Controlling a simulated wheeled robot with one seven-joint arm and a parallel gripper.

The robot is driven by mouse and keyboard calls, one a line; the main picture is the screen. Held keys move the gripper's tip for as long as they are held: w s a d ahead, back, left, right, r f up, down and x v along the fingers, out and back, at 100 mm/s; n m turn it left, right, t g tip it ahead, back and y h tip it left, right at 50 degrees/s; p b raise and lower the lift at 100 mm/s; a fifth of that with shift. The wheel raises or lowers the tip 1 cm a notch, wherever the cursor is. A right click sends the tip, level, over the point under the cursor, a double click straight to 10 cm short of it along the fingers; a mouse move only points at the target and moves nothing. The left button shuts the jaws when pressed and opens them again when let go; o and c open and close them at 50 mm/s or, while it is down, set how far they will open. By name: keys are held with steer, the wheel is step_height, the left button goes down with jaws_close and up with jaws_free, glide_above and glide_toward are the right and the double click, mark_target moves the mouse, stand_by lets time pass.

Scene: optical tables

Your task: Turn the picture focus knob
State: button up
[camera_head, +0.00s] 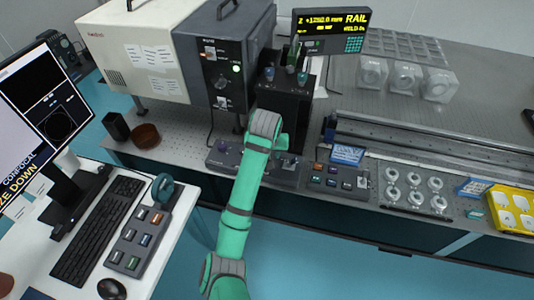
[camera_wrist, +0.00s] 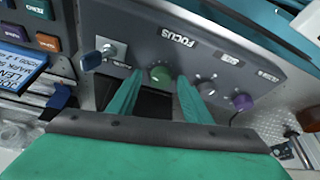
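A small green knob (camera_wrist: 160,74) sits on a dark grey control panel (camera_wrist: 250,64), close to a white FOCUS label (camera_wrist: 178,38). The label appears upside down in the wrist view. My gripper (camera_wrist: 160,80) is open, with one teal finger on each side of the green knob. I cannot tell whether the fingertips touch it. In the head view the control panel (camera_head: 224,160) stands on the table at the foot of the black instrument, and my arm covers its middle. The green knob and my fingers are hidden there.
On the same panel are a blue-tipped lever (camera_wrist: 94,59), a grey knob (camera_wrist: 205,87) and a purple knob (camera_wrist: 242,102). A button box (camera_head: 338,178) stands right of the panel. A black instrument (camera_head: 285,103) rises behind it. A desk with a keyboard (camera_head: 97,230) is at left.

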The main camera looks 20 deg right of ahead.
steer(key=v, duration=1)
steer(key=shift+s+r, duration=0.2)
steer(key=shift+r, duration=0.15)
stand_by(0.4)
